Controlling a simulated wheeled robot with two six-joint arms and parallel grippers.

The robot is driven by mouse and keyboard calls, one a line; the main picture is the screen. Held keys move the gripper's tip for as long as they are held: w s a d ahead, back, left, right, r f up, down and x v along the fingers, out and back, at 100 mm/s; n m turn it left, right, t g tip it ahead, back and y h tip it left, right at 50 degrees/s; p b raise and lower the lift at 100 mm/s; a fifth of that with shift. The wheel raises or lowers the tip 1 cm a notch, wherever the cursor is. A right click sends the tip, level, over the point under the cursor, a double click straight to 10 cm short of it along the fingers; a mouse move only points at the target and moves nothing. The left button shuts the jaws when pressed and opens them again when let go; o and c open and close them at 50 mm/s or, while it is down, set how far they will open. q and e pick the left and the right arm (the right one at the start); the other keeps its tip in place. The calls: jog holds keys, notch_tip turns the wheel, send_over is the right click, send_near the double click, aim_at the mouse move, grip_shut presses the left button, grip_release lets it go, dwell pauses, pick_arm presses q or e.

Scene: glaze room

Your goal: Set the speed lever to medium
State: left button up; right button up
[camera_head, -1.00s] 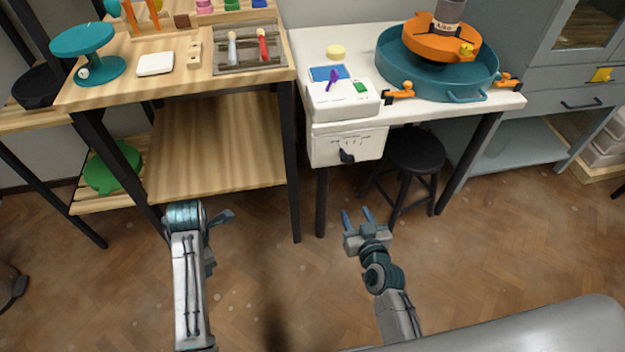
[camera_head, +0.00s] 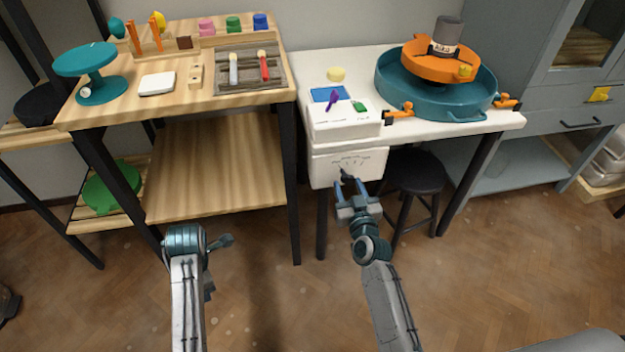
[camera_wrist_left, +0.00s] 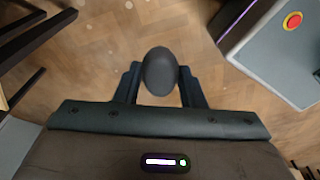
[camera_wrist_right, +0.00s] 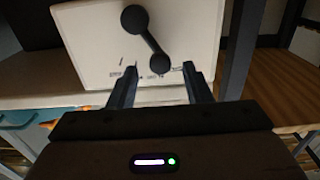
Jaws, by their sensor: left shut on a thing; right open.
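The speed lever (camera_head: 346,174) is a dark lever on the front of the white control box (camera_head: 325,170) under the wheel table. In the right wrist view the lever (camera_wrist_right: 148,38) has a round ball at each end and lies slanted, near small printed marks whose words I cannot read. My right gripper (camera_head: 350,187) is open just in front of the lever. In the right wrist view its fingertips (camera_wrist_right: 160,69) appear on either side of the lever's lower ball; contact is not clear. My left gripper (camera_head: 217,243) is low at left, shut on a dark grey rounded object (camera_wrist_left: 160,72).
A white table (camera_head: 360,65) carries a teal wheel basin (camera_head: 430,102) with orange clamps. A black stool (camera_head: 416,172) stands just right of the control box. A wooden shelf unit (camera_head: 215,150) stands at left. The floor between my arms is clear.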

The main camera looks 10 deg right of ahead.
jog(key=shift+w, duration=0.7)
grip_shut()
pick_arm(q)
jog(key=shift+r, duration=0.1)
